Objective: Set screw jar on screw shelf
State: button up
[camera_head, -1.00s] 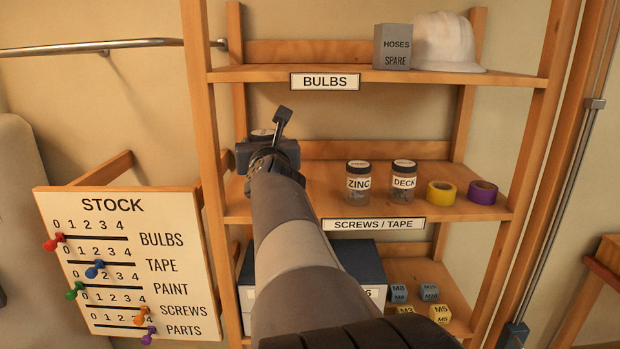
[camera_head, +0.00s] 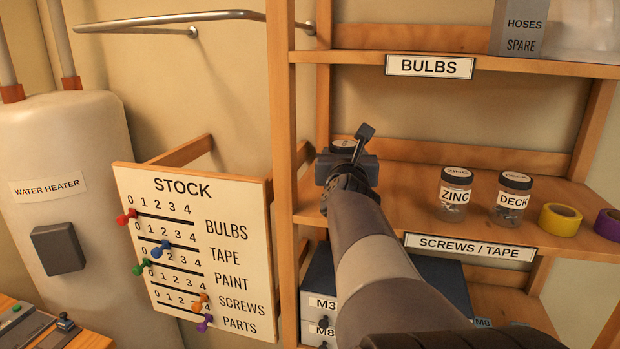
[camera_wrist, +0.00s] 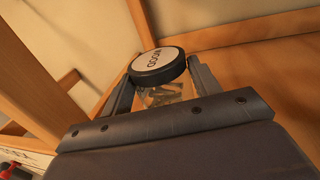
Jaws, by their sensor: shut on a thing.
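My gripper (camera_head: 346,165) is shut on a screw jar with a dark lid (camera_head: 343,145). In the wrist view the jar (camera_wrist: 158,66) sits between the two fingers, its pale lid top reading WOOD, with screws showing through the clear body. The screw shelf (camera_head: 405,205) is the wooden middle board with the SCREWS / TAPE label (camera_head: 469,247). My gripper is at the left end of this shelf, near the left post. My gripper and arm hide most of the jar in the head view. I cannot tell whether the jar touches the board.
A ZINC jar (camera_head: 454,195), a DECK jar (camera_head: 511,200), yellow tape (camera_head: 559,220) and purple tape (camera_head: 608,225) stand to the right. Bare board lies between my gripper and ZINC. The BULBS shelf (camera_head: 430,62) is above, the left post (camera_head: 283,150) close by.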

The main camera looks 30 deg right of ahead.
jog(key=shift+f+b, duration=1.05)
jog(key=shift+f, duration=0.65)
jog(key=shift+f, duration=0.15)
jog(key=o, duration=1.2)
jog(key=shift+o, duration=0.2)
